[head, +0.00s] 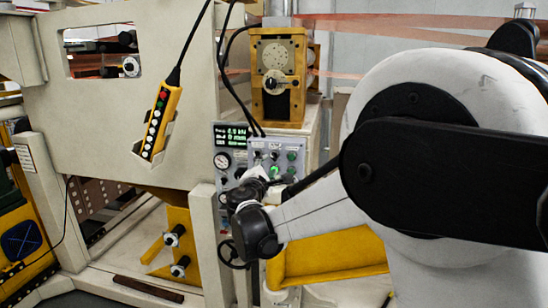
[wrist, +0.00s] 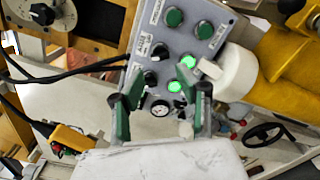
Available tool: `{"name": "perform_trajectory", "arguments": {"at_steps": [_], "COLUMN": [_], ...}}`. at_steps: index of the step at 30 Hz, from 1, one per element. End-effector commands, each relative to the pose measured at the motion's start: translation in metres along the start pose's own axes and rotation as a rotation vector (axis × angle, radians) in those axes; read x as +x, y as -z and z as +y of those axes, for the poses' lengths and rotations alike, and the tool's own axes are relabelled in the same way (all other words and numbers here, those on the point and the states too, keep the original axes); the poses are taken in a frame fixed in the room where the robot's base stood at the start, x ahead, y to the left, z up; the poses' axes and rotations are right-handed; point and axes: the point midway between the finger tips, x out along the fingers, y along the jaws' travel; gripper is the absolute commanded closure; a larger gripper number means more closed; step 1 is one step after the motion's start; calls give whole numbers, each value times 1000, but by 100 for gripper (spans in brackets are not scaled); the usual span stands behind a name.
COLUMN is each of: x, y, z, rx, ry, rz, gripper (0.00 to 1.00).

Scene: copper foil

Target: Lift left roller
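A grey control panel (head: 276,152) with knobs and green buttons stands at the middle of the head view. It fills the upper middle of the wrist view (wrist: 185,38), tilted. My gripper (wrist: 160,77) is open, its two green-padded fingers spread in front of the panel. A black rotary knob (wrist: 151,79) shows between the fingertips, nearer the left finger; I cannot tell whether they touch it. Another black knob (wrist: 160,51) sits above it. Two lit green buttons (wrist: 188,62) show near the right finger. The labels are too small to read. I cannot make out which roller is the left one.
A yellow pendant control (head: 159,122) hangs left of the panel. Beside the panel are a display (head: 231,134) and a round gauge (head: 222,160). Copper foil (head: 400,28) runs across the upper right. Black cables (wrist: 85,70) cross left of my gripper. A handwheel (wrist: 263,134) lies lower right.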

Motion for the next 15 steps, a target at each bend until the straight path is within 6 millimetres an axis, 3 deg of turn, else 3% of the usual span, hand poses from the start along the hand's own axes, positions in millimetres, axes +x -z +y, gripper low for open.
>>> {"name": "perform_trajectory", "arguments": {"at_steps": [6,15], "x": [42,78], "y": [-1,-1], "z": [0,0], "rx": [1,1], "ry": [1,1], "rz": [-1,0], "gripper": [67,67]}}
